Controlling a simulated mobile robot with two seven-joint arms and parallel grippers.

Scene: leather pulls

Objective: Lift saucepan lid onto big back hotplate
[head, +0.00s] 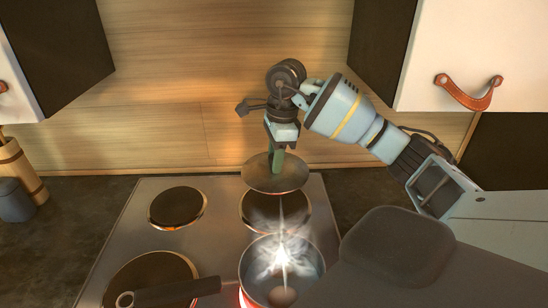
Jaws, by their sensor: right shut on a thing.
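The saucepan lid (262,184) is a dark round disc with an upright knob. My right gripper (278,157) points down and is shut on the knob. The lid hangs roughly level, overlapping the far edge of the big back hotplate (262,211) in the head view; the exact gap beneath it is hard to tell. This hotplate is the back right one, dark with a pale rim. The saucepan (248,268) stands open on the front right, with steam rising from it and its dark handle pointing left. My left gripper is not in view.
The hob (128,230) also has a smaller back left hotplate (176,206) and a front left hotplate (150,272), both bare. Red glow shows under the saucepan. A wooden wall (190,120) stands behind. Cupboard doors with leather pulls (468,98) flank it. Containers (15,200) stand at the left.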

